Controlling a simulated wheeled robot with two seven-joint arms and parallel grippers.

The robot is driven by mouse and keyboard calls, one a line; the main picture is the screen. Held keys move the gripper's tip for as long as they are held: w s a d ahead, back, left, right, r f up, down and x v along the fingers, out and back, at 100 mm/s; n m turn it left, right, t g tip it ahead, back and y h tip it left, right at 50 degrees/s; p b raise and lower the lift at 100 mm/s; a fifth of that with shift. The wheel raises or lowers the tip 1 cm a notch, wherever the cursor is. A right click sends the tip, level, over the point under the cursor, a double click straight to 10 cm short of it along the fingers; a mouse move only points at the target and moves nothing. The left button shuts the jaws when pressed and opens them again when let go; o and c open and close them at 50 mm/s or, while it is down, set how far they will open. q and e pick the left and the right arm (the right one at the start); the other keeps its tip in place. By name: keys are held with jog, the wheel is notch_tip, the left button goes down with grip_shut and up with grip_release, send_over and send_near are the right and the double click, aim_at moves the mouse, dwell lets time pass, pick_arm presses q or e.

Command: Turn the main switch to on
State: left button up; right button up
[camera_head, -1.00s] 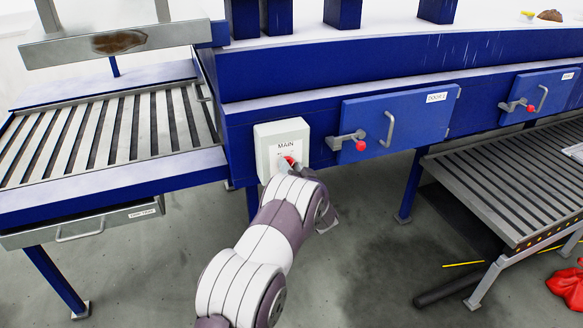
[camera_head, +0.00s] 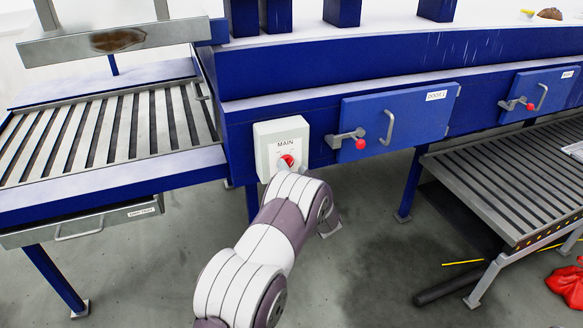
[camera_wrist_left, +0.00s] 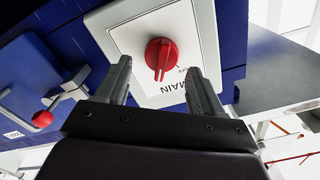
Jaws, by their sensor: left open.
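The main switch is a red rotary knob (camera_head: 287,160) on a pale box labelled MAIN (camera_head: 268,136), fixed to the blue gantry frame. In the left wrist view the knob (camera_wrist_left: 161,54) shows its grip ridge, with an OFF mark near the ridge's end. My left gripper (camera_wrist_left: 160,80) is open, its two fingers apart on either side of the knob's line, with nothing between them that I can see touching. In the head view my left arm hides most of the gripper, just below the knob. My right gripper is not in view.
A blue door with a red-tipped latch (camera_head: 360,143) and a handle (camera_head: 388,128) is right of the switch box. A slatted conveyor (camera_head: 110,135) stands at left, another (camera_head: 510,185) at right. A red object (camera_head: 568,287) lies on the floor at right.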

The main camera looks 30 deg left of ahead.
pick_arm(q)
jog(key=b+v, duration=0.1)
jog(key=v, duration=0.9)
jog(key=shift+s+d, duration=0.2)
jog(key=shift+d, duration=0.1)
